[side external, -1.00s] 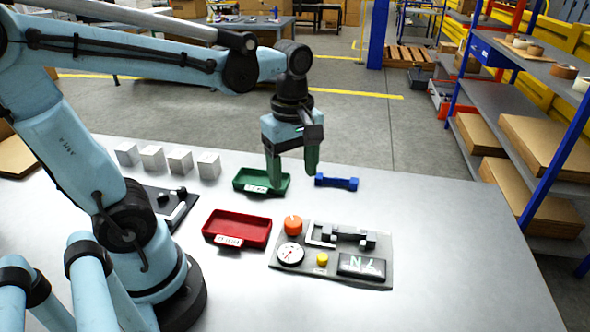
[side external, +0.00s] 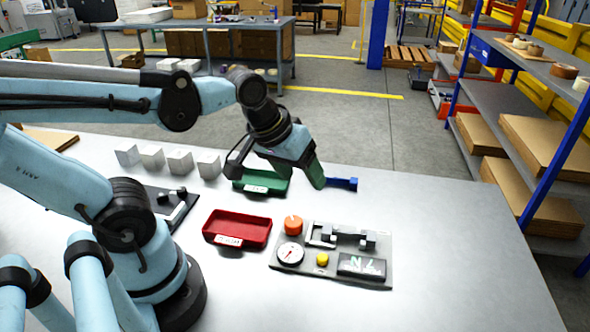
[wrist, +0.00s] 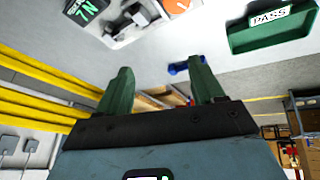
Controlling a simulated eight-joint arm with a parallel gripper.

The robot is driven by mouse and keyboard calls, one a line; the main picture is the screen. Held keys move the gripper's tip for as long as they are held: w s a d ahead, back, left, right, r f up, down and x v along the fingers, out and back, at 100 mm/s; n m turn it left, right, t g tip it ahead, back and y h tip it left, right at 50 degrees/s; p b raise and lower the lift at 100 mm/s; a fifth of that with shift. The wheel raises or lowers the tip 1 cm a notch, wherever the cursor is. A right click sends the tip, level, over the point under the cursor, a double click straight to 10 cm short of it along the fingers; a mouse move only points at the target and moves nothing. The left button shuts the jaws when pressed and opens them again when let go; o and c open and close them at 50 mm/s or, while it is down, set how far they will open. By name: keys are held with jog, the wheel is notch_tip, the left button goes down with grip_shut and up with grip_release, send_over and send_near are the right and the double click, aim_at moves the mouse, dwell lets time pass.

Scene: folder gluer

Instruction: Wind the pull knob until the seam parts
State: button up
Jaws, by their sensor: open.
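The orange pull knob (side external: 293,225) stands at the back left corner of a grey test panel. The panel (side external: 282,264) also carries a white dial (side external: 290,254), a yellow button (side external: 322,259), a clamp fixture (side external: 340,237) and a dark display (side external: 362,266). The display reads 7N in the wrist view (wrist: 86,11). The orange knob shows partly at the top edge of the wrist view (wrist: 177,5). My gripper (side external: 292,182) is tilted above the table behind the panel, near the green tray. Its green fingers are apart and empty, well away from the knob. I cannot make out a seam.
A green tray (side external: 240,187), labelled PASS in the wrist view (wrist: 268,38), and a red tray (side external: 238,228) sit left of and behind the panel. A blue bar-shaped piece (side external: 343,184) lies near my gripper. Several white boxes (side external: 180,162) stand at left. Table right of the panel is clear.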

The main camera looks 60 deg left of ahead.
jog(key=w+d+f+n+g, duration=0.1)
jog(key=w+d+n, duration=0.4)
jog(key=n, duration=0.6)
jog(key=w+d+f+n+g, duration=0.1)
jog(key=w+d+n+g, duration=0.3)
jog(key=n, duration=0.7)
jog(key=shift+w+d+n, duration=0.3)
jog(key=shift+w+d, duration=0.7)
jog(key=shift+w, duration=0.25)
